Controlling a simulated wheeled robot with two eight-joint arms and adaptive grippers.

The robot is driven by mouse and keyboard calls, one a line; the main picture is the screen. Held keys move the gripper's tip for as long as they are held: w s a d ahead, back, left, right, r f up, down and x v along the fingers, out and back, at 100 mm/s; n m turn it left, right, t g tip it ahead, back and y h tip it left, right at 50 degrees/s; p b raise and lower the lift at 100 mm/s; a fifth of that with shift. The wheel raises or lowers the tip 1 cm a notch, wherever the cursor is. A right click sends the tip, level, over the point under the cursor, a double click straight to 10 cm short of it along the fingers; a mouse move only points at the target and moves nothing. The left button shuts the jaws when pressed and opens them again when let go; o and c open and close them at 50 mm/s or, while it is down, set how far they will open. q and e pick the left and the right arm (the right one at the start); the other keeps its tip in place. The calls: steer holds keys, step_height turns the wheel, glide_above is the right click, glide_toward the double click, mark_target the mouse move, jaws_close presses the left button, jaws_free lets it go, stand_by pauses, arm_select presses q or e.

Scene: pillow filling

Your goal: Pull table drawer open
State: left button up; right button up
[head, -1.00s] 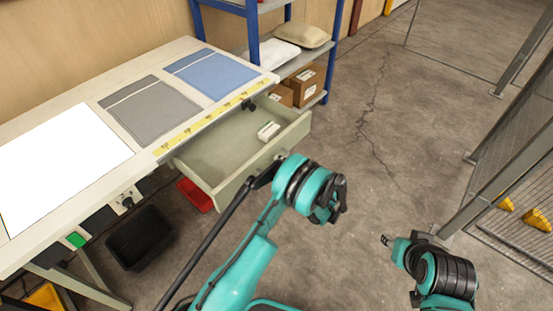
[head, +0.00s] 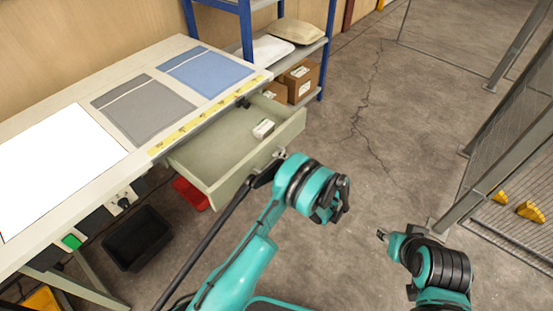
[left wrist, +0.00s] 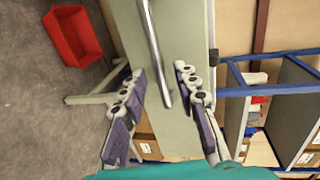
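The pale green table drawer (head: 222,165) stands well out from under the work table (head: 75,122) in the head view. A small white box lies inside it. My left gripper (head: 272,170) is at the drawer's front face, partly hidden by my arm. In the left wrist view, its two fingers (left wrist: 164,95) are spread apart, one on each side of the metal drawer handle (left wrist: 153,45). A gap shows between handle and fingers, so it looks open and not clamped. My right gripper (head: 383,236) is over the floor, away from the table; its fingers are too small to read.
A blue-framed shelf (head: 247,35) with cardboard boxes (head: 301,78) and pillows stands behind the drawer. A red bin (head: 190,194) and a black bin (head: 137,238) sit below the table. A mesh fence (head: 505,150) is at right. Floor before the drawer is clear.

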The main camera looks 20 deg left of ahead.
arm_select(q)
steer(key=v, duration=0.9)
steer(key=shift+d, duration=0.2)
steer(key=shift+s, duration=0.1)
steer(key=s+a+r+g+h, duration=0.1)
steer(key=s+a+r+h, duration=0.3)
steer(key=r, duration=0.3)
steer(key=s+a+r+h, duration=0.3)
steer(key=a+r, duration=0.2)
steer(key=r, duration=0.2)
steer(key=s+r+n+t+h, duration=0.2)
steer(key=s+n+h, duration=0.2)
steer(key=s, duration=1.4)
steer(key=h, duration=0.3)
steer(key=shift+s+d+r, duration=0.25)
steer(key=shift+d, duration=0.1)
